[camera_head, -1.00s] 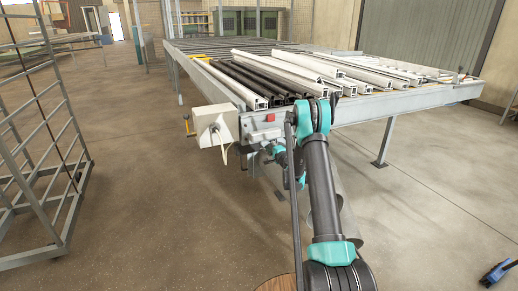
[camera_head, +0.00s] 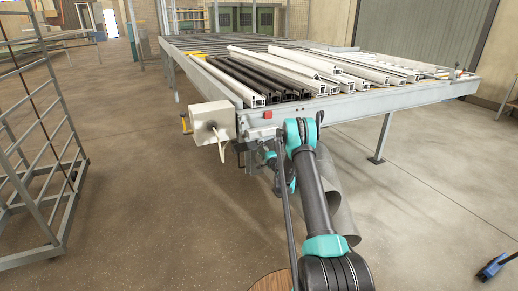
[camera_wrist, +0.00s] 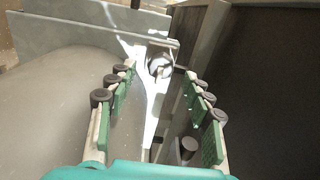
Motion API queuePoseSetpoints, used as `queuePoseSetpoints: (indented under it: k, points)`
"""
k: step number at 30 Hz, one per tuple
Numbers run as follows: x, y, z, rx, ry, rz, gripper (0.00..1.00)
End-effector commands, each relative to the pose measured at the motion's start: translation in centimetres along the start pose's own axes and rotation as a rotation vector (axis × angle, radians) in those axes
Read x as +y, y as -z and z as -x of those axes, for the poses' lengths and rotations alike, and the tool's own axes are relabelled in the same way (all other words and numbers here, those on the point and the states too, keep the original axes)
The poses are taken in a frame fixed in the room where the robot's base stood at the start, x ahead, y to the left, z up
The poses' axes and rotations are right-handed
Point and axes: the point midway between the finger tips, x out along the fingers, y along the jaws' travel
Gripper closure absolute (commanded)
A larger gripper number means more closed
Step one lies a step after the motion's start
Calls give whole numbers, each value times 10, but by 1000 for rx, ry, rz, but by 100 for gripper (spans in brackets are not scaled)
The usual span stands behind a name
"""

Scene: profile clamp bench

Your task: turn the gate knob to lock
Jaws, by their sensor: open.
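In the wrist view a round, shiny metal knob-like part (camera_wrist: 160,66) shows between and just beyond my fingertips; I cannot tell for sure that it is the gate knob, nor which way it is turned. My gripper (camera_wrist: 160,76) is open, its two green-padded fingers on either side of that part, with no clear contact. In the head view my arm hides most of the area at the bench's front corner, so the knob cannot be made out there.
A large grey rounded surface (camera_wrist: 55,105) fills the left of the wrist view. In the head view the bench (camera_head: 400,100) carries white profiles (camera_head: 240,82) and black ones. A pale box (camera_head: 211,122) with a cable hangs at its corner. A wire rack (camera_head: 40,150) stands left on open floor.

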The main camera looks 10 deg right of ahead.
Motion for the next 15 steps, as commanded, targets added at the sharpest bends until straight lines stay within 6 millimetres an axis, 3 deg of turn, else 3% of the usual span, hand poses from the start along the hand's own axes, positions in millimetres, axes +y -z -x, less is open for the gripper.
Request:
queuePoseSetpoints:
  k: [6, 15]
  points:
    - [0, -1, -23, -1, 0, 0, 49]
    - [0, 0, -27, 0, 0, 0, 49]
